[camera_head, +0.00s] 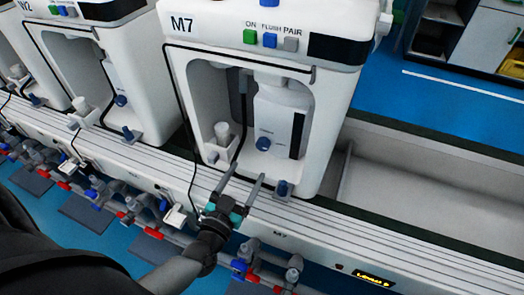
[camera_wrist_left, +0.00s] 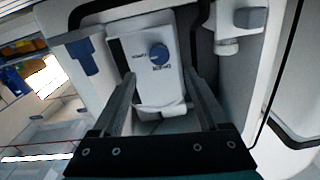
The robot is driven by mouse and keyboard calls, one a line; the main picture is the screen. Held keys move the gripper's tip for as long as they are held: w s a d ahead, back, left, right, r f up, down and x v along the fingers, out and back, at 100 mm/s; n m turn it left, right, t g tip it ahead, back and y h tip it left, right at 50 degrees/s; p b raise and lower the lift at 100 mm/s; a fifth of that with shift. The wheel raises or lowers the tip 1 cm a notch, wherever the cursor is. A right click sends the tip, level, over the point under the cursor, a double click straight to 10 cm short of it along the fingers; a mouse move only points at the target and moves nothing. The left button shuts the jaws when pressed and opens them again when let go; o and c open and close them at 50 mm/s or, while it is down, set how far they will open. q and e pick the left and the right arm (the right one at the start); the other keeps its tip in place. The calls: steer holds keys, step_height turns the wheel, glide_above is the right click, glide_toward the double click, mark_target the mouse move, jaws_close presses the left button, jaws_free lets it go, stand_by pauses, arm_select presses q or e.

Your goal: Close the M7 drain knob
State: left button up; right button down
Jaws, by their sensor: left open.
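The machine marked M7 (camera_head: 290,30) stands upright at the centre. Inside its open bay, a white tank unit (camera_head: 282,110) carries a round blue knob (camera_head: 263,143) with small lettering beside it. In the left wrist view the round blue knob (camera_wrist_left: 159,54) has a light pointer mark and unreadable print around it. Which blue control is the drain knob I cannot tell for certain. A second blue fitting (camera_head: 282,187) sits at the bay's lower right edge. My left gripper (camera_head: 245,175) is open and empty in front of the bay, apart from the round knob, with its fingers pointing towards it.
A white cup-like fitting (camera_head: 222,133) stands in the bay's left side. A dark hose runs down the bay. A ribbed rail (camera_head: 350,225) crosses below, with pipes and blue and red valves under it. More machines stand to the left, and an empty trough (camera_head: 430,185) lies to the right.

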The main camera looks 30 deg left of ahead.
mark_target(262, 148)
arm_select(q)
steer(key=w+b, duration=0.1)
steer(key=w, duration=0.3)
steer(key=w+b, duration=0.1)
steer(key=w, duration=0.3)
steer(key=shift+w+a, duration=0.2)
steer(key=shift+w, duration=0.05)
steer(key=shift+w+b, duration=0.3)
steer(key=shift+w, duration=0.3)
arm_select(e)
step_height(262, 148, up, 6)
steer(key=w+t, duration=0.1)
steer(key=shift+w, duration=0.35)
arm_select(q)
jaws_close()
